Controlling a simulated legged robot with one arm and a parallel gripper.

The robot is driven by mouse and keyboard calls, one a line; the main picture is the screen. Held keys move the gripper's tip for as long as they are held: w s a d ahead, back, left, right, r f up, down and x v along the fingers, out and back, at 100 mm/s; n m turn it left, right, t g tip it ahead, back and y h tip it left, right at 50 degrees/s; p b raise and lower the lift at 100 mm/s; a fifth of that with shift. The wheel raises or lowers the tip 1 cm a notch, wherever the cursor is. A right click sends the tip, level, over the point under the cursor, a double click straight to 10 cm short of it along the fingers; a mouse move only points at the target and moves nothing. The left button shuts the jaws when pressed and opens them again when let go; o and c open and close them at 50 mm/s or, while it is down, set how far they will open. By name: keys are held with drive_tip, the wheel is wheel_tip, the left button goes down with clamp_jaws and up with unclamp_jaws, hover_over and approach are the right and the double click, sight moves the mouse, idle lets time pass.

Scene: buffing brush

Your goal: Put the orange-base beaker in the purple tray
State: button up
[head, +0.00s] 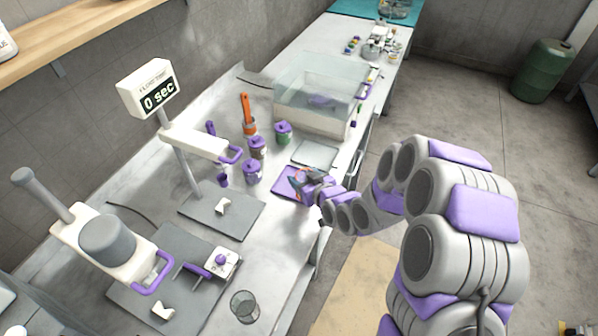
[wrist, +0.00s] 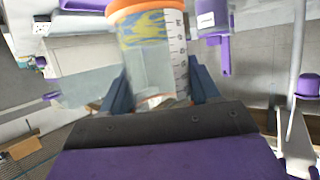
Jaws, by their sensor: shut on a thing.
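The orange-base beaker (wrist: 148,62) is clear with a black graduated scale and an orange ring, which is at the top in the wrist view. My gripper (wrist: 161,88) is shut on it, with one blue finger on each side. In the head view my gripper (head: 310,180) is over or beside the right part of the purple tray (head: 284,186). The beaker is hard to make out there, and I cannot tell its height above the tray.
Several purple-lidded jars (head: 252,172) and an orange-handled item (head: 246,118) stand left of the tray. A grey plate (head: 315,153) and a clear tank (head: 312,105) are behind it. A glass beaker (head: 244,306) stands near the front edge. A timer stand (head: 150,90) rises at left.

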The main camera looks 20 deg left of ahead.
drive_tip(key=w+a, duration=0.2)
drive_tip(key=w+a+f, duration=0.1)
drive_tip(key=w+a, duration=0.2)
drive_tip(key=shift+w+a+f+b, duration=0.1)
drive_tip(key=shift+w+a+b, duration=0.1)
drive_tip(key=shift+w+b, duration=0.15)
drive_tip(key=shift+w, duration=0.15)
drive_tip(key=shift+d, duration=0.3)
drive_tip(key=f, duration=0.1)
drive_tip(key=d+f, duration=0.1)
drive_tip(key=f, duration=0.1)
drive_tip(key=shift+b, duration=0.4)
drive_tip(key=shift+a+f, duration=0.15)
drive_tip(key=shift+a, duration=0.4)
drive_tip(key=o, duration=1.1)
drive_tip(key=shift+a, duration=0.15)
drive_tip(key=o, duration=0.4)
drive_tip(key=shift+c, duration=0.2)
drive_tip(key=shift+o, duration=0.2)
drive_tip(key=shift+d, duration=0.55)
drive_tip(key=shift+s+d+r, duration=0.35)
drive_tip(key=shift+s+r, duration=0.05)
drive_tip(key=shift+s, duration=0.05)
drive_tip(key=p+v, duration=0.1)
drive_tip(key=v, duration=0.9)
drive_tip(key=shift+d, duration=0.1)
drive_tip(key=shift+s, duration=0.1)
